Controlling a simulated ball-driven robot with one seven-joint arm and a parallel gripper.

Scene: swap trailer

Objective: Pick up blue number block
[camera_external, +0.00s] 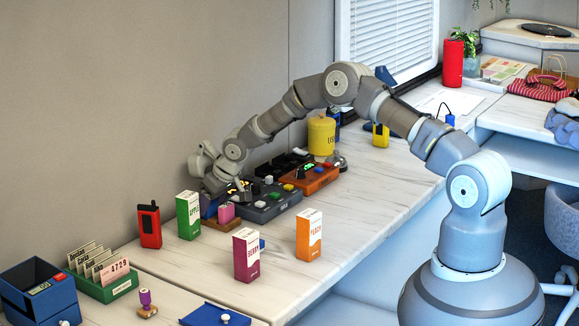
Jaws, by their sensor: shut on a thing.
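My gripper (213,192) is at the end of my outstretched arm, low over the table beside the wall. It is shut on a small blue block (209,208), which shows just below it, partly hidden. Its number face is too small to read. A pink block (226,212) is close beside it on a low brown stand (224,224). I cannot tell whether the blue block touches the stand.
A green carton (188,216) and red radio (149,224) stand left of my gripper. A grey button panel (270,208) lies at its right. Purple (246,255) and orange (309,235) cartons stand in front. Bare tabletop lies at front right.

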